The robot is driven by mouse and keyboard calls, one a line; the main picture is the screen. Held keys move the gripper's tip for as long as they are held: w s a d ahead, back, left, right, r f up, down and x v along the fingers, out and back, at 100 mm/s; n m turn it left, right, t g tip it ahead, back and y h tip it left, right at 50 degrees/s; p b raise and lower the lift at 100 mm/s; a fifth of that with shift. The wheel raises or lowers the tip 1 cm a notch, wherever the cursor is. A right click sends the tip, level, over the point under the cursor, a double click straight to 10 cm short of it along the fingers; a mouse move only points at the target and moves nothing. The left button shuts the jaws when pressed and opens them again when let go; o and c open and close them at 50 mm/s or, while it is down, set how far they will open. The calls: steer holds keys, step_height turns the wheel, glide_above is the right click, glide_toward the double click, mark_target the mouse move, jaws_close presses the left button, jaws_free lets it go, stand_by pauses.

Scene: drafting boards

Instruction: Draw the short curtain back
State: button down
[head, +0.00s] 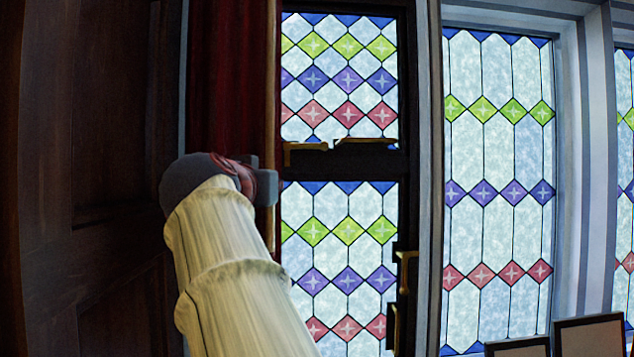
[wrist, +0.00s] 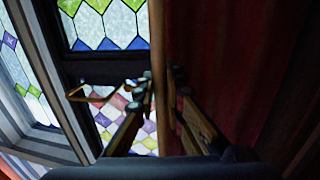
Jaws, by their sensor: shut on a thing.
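The short curtain (head: 230,85) is dark red and hangs at the left side of the stained-glass window, bunched in vertical folds, with a thin gold-brown edge on its right. In the wrist view the red cloth (wrist: 215,50) fills the right half. My gripper (wrist: 163,88) is shut on the curtain's edge, one finger on each side of it. In the head view my arm covers the lower part of the curtain, and the fingertips are hidden behind my wrist.
A dark-framed leaded window (head: 340,240) with brass fittings (head: 305,148) stands right of the curtain. Dark wood panelling (head: 95,130) is close on the left. A pale-framed window (head: 500,150) is further right, with dark-framed boards (head: 590,335) at the lower right.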

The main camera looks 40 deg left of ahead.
steer(key=s+a, duration=0.2)
steer(key=s+a+p, duration=0.1)
steer(key=s, duration=0.1)
steer(key=shift+s+a, duration=0.15)
steer(key=shift+a, duration=0.2)
steer(key=c, duration=1.9)
jaws_free()
steer(key=shift+w+d+p, duration=0.45)
steer(key=shift+w+d, duration=2.95)
steer(key=shift+w, duration=0.55)
steer(key=shift+w+d+p, duration=0.4)
steer(key=shift+w+d, duration=2.95)
steer(key=shift+w, duration=0.6)
steer(key=shift+w+d+p, duration=0.45)
steer(key=shift+w+d, duration=2.95)
steer(key=shift+w, duration=0.55)
